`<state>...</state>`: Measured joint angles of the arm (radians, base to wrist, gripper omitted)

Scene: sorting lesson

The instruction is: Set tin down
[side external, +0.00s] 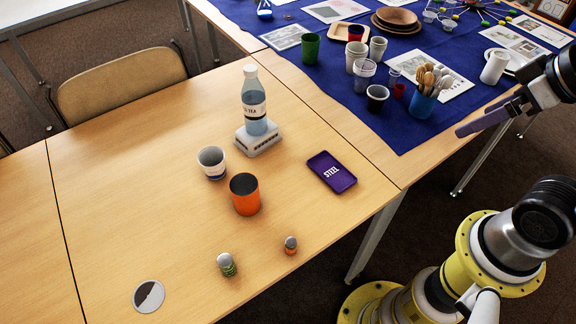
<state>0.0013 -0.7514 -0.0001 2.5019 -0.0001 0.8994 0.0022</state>
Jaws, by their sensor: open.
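No object is clearly recognisable as the tin. An orange cup-shaped container (245,194) with a dark inside stands upright on the wooden table. Two small containers with silvery tops stand nearer the front edge, a green one (227,265) and an orange one (290,246).
A white patterned cup (212,162) and a bottle (254,103) on a white base (258,138) stand behind the orange cup. A round disc (148,296) lies at the front left. A blue cloth (425,124) at the back carries several cups and spoons. The table's left is clear.

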